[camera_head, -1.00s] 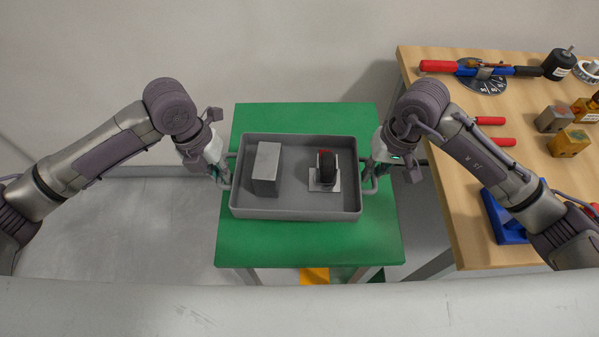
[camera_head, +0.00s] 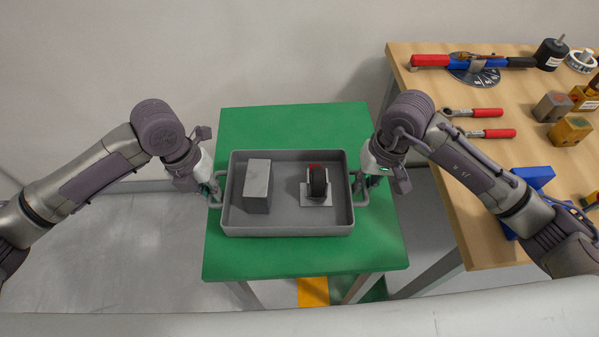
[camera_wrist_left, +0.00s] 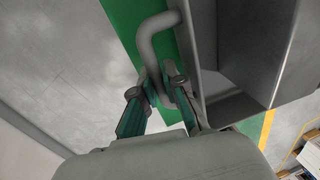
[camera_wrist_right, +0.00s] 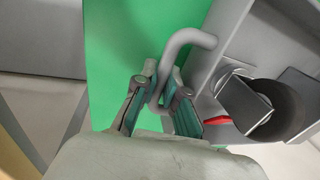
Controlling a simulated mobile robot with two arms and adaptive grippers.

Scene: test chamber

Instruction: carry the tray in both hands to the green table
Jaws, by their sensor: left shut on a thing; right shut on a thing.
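The grey tray (camera_head: 285,231) is over the green table (camera_head: 240,262) in the head view. I cannot tell whether it touches the tabletop. A grey block (camera_head: 257,186) stands in its left half. A dark wheel-like part with a red piece, on a light bracket (camera_head: 317,190), stands in its right half. My left gripper (camera_head: 214,196) is shut on the tray's left handle, which shows in the left wrist view (camera_wrist_left: 150,45). My right gripper (camera_head: 361,184) is shut on the right handle, which shows in the right wrist view (camera_wrist_right: 180,45).
A wooden workbench (camera_head: 450,220) stands close on the right, with red-handled tools (camera_head: 485,112), a blue holder (camera_head: 530,180) and several metal blocks. The green tabletop has bare room behind and in front of the tray. A pale wall (camera_head: 270,50) is behind.

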